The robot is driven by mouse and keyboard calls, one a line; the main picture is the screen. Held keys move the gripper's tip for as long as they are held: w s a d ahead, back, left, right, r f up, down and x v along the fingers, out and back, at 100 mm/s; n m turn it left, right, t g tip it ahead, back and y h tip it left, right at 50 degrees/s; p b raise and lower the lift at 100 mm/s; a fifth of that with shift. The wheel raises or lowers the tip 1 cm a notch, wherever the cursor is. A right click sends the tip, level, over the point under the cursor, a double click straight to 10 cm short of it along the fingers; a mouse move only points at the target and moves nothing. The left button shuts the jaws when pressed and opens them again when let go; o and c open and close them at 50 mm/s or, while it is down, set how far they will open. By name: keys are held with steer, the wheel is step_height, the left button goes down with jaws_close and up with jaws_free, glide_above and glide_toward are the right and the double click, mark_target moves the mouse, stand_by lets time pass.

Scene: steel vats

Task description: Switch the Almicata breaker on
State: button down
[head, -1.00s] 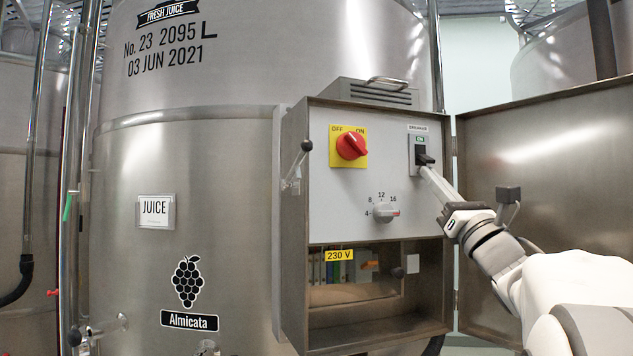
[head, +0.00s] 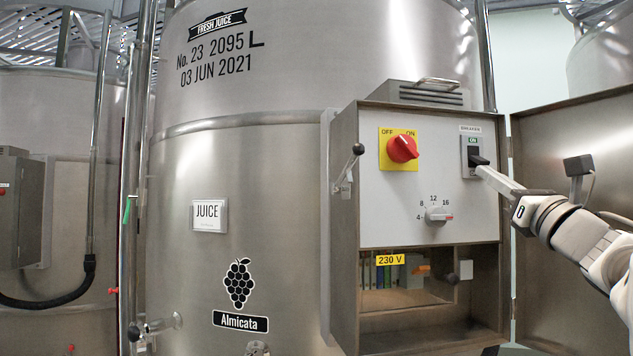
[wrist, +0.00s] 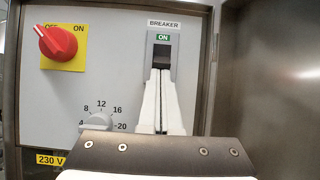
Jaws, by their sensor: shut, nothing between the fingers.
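The steel vat labelled Almicata (head: 240,321) carries an open control box (head: 343,215). On the box's panel is the breaker (head: 471,156), a dark toggle in a grey plate under a BREAKER label. A green ON mark shows at the top of its plate in the wrist view (wrist: 163,37). My gripper (head: 482,168) is shut and empty, its fingertips at the breaker's lower part, touching or nearly so. In the wrist view the white fingers (wrist: 160,76) lie together just below the dark toggle and hide the lower plate.
A red rotary knob (head: 402,149) on a yellow OFF/ON plate and a grey dial (head: 438,214) sit left of the breaker. The box's open door (head: 570,130) stands to the right, beside my arm. Below is a recess marked 230 V (head: 390,260).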

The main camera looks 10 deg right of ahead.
steer(key=shift+r, duration=0.15)
steer(key=shift+s+r+g+p, duration=0.3)
steer(key=shift+g+p, duration=0.25)
steer(key=shift+g, duration=0.3)
steer(key=shift+s+r+g+p, duration=0.2)
steer(key=shift+r+g+p, duration=0.25)
steer(key=shift+g, duration=0.4)
steer(key=shift+s+r, duration=0.1)
steer(key=shift+r, duration=0.2)
steer(key=shift+s, duration=0.15)
